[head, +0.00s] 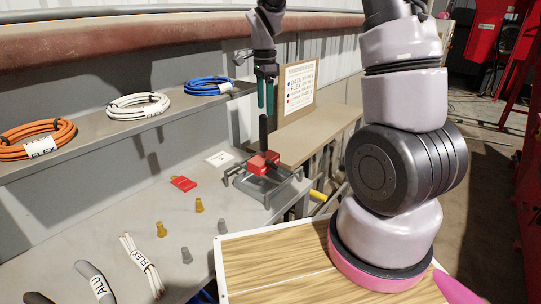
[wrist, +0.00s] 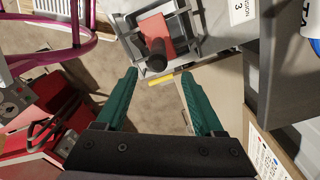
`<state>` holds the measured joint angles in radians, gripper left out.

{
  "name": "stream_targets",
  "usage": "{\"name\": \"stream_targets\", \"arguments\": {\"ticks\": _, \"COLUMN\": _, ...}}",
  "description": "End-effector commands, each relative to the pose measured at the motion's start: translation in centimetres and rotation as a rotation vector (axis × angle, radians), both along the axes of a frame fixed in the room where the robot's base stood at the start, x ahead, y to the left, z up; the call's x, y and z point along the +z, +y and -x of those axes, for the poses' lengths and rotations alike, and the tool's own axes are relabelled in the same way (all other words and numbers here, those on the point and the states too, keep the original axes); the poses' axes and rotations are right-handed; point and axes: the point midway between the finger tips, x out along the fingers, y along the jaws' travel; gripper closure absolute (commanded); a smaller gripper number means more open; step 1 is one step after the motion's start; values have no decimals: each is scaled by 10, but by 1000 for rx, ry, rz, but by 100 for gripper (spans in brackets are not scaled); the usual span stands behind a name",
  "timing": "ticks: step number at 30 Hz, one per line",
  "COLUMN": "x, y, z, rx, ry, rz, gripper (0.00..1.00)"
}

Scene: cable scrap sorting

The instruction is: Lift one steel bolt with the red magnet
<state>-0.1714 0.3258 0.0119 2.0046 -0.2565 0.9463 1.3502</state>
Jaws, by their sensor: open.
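The red magnet (head: 259,164) has an upright black handle (head: 263,132) and sits on a grey metal stand (head: 270,190) on the bench. In the wrist view the red block (wrist: 154,33) and the handle's end (wrist: 156,58) show just past the fingertips. My gripper (head: 266,108) has green fingers, open and empty, pointing down above the handle. The fingers (wrist: 158,75) are not around the handle in the wrist view. Small grey bolt-like pieces (head: 187,256) and brass-coloured ones (head: 199,205) stand on the bench, left of the stand.
White cable pieces (head: 141,263) and a grey one (head: 96,282) lie at the bench's front. A red flat piece (head: 183,183) lies behind the bolts. Cable coils (head: 138,106) rest on the ledge. A sign board (head: 300,85) stands behind my gripper. A yellow piece (head: 318,195) protrudes beside the stand.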

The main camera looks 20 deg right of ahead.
Motion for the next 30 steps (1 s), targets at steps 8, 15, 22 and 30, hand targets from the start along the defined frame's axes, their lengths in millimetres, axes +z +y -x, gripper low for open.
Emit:
{"name": "stream_targets", "arguments": {"ticks": 8, "x": -43, "y": 0, "z": 1, "rx": -3, "ry": 4, "rz": 0, "gripper": 30}}
{"name": "stream_targets", "arguments": {"ticks": 15, "x": -62, "y": 3, "z": 2, "rx": -2, "ry": 3, "rz": 0, "gripper": 30}}
{"name": "stream_targets", "arguments": {"ticks": 22, "x": -95, "y": 8, "z": 6, "rx": -2, "ry": 3, "rz": 0, "gripper": 30}}
{"name": "stream_targets", "arguments": {"ticks": 30, "x": -105, "y": 9, "z": 5, "rx": -2, "ry": 0, "rz": 0, "gripper": 30}}
